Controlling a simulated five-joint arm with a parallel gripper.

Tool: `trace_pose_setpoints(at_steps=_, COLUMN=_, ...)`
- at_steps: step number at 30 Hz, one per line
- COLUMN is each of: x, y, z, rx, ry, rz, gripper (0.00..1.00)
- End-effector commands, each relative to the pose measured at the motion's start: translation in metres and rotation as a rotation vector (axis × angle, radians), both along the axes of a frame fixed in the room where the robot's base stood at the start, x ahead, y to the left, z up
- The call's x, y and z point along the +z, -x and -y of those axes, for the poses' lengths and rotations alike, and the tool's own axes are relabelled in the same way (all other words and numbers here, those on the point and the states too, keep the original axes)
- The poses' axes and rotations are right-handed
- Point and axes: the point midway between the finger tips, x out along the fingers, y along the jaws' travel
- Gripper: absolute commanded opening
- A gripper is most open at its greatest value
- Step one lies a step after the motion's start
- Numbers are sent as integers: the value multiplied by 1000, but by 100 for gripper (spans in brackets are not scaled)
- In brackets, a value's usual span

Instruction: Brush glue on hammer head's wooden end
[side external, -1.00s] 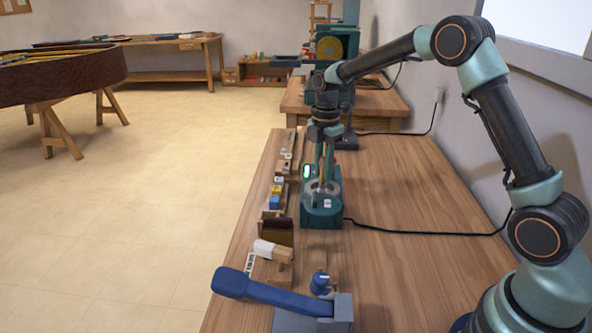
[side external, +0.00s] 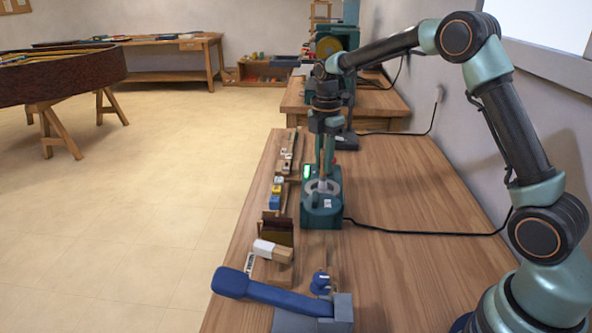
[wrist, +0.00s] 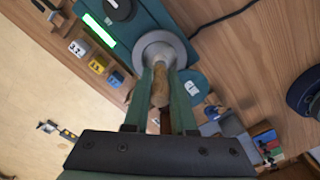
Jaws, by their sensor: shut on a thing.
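My gripper (side external: 325,160) is shut on a brush with a wooden handle (wrist: 160,86), held roughly upright. It is above the round grey opening of the green glue pot (side external: 322,211), which also shows in the wrist view (wrist: 187,47). The brush's lower end is at the opening; I cannot tell whether it touches glue. A small piece with a white part and a wooden block, perhaps the hammer head (side external: 264,247), lies at the left front of the bench. It is well apart from my gripper.
The pot has a lit green display (wrist: 98,30). A brown box (side external: 276,229), small coloured blocks (side external: 275,201) and a blue-handled tool (side external: 270,294) stand along the bench's left side. A black cable (side external: 420,232) crosses the bench, whose right part is otherwise clear.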

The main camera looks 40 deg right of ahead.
Motion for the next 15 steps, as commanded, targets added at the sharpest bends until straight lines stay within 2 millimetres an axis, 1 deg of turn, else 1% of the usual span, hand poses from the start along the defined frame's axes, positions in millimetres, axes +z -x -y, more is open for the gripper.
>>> trace_pose_setpoints(at_steps=1, x=5, y=-1, z=0, rx=0, ry=0, rz=2, gripper=0)
trace_pose_setpoints(at_steps=15, x=39, y=-1, z=0, rx=0, ry=0, rz=3, gripper=0)
